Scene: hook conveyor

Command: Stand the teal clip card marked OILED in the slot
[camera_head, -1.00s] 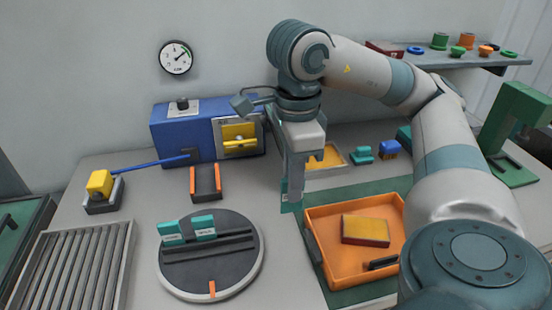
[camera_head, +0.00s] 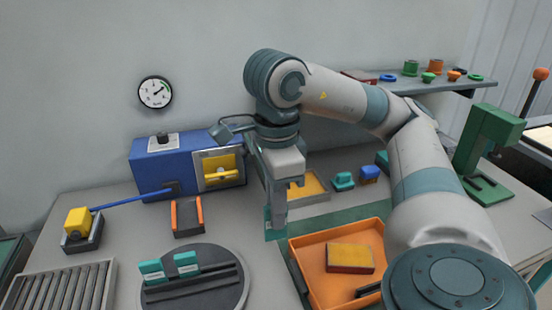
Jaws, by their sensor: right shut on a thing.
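My right gripper (camera_head: 276,213) is shut on a teal clip card (camera_head: 270,226), which hangs upright below the fingers. Its marking cannot be read, and the fingers hide part of it. It is in the air to the right of the dark round turntable (camera_head: 205,295), near the orange tray's left corner. Two more teal clip cards, a left one (camera_head: 151,270) and a right one (camera_head: 186,264), stand in the turntable's back slot. Their white labels are too small to read. The front slot (camera_head: 195,286) looks empty. My left gripper is not in view.
The orange tray (camera_head: 300,247) holds a yellow-red block (camera_head: 350,259). Behind the turntable are a small orange-sided holder (camera_head: 187,218) and a blue machine (camera_head: 160,163) with a blue rod. A roller rack (camera_head: 60,292) lies at left. A green press (camera_head: 486,150) stands at right.

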